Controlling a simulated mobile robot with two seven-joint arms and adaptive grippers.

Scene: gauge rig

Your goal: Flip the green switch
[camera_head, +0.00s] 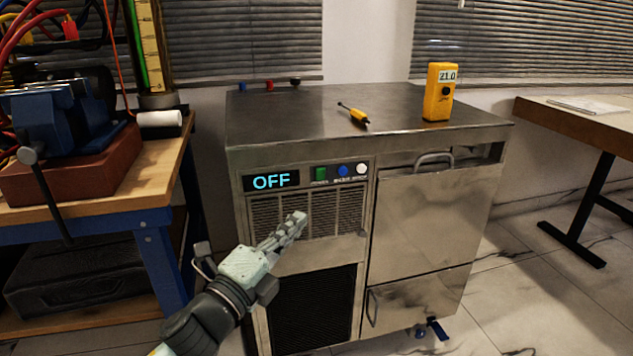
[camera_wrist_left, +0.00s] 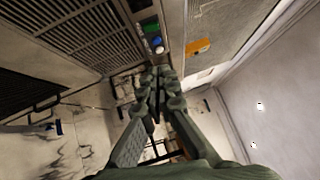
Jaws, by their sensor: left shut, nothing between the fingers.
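The green switch (camera_wrist_left: 151,28) also shows near the top of the left wrist view. My left gripper (camera_head: 299,218) is shut and empty, in front of the vent grille, below and slightly left of the switch. It appears apart from the panel. In the left wrist view its closed fingers (camera_wrist_left: 160,76) point up toward the panel. My right gripper is not in view.
A blue button (camera_head: 343,171) and a white button (camera_head: 361,169) sit right of the switch. A yellow meter (camera_head: 440,92) and a yellow-handled tool (camera_head: 354,114) are on the machine top. A workbench (camera_head: 100,212) with a vise stands left; another table (camera_head: 580,120) stands right.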

